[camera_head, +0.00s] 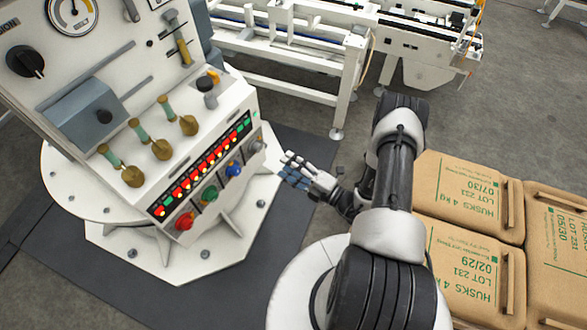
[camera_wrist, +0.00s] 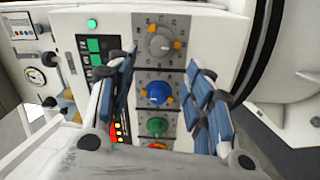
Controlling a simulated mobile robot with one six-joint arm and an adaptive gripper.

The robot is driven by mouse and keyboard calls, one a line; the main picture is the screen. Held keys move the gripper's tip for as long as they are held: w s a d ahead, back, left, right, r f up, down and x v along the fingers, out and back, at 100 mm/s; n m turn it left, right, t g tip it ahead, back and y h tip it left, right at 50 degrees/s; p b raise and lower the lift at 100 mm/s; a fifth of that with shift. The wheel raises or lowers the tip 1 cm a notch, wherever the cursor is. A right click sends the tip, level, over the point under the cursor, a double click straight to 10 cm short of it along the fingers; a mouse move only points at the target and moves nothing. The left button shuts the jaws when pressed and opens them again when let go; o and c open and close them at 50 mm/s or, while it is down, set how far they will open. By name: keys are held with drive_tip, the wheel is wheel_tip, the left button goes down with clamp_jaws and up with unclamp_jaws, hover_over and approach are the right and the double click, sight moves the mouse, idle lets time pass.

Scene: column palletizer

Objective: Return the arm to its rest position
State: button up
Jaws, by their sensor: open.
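My gripper (camera_head: 291,171) is in front of the lower right end of the control console (camera_head: 228,104) in the head view. In the wrist view my gripper (camera_wrist: 167,92) is open, its blue-padded fingers spread apart with nothing between them. Past the fingers are a grey knob (camera_wrist: 160,45) with orange marks, a blue knob (camera_wrist: 155,92) and a green knob (camera_wrist: 157,126). A red knob (camera_head: 185,220) also shows in the head view. My arm is bent, reaching from the bottom of the head view towards the console.
Several brown sacks (camera_head: 470,190) printed HUSKS 4 kg lie on the right, close beside my arm. The console stands on a white base (camera_head: 150,262) over a dark mat (camera_head: 300,150). A white conveyor frame (camera_head: 290,65) stands at the back, with open grey floor (camera_head: 460,115) before it.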

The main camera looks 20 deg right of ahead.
drive_tip(key=shift+v, duration=0.8)
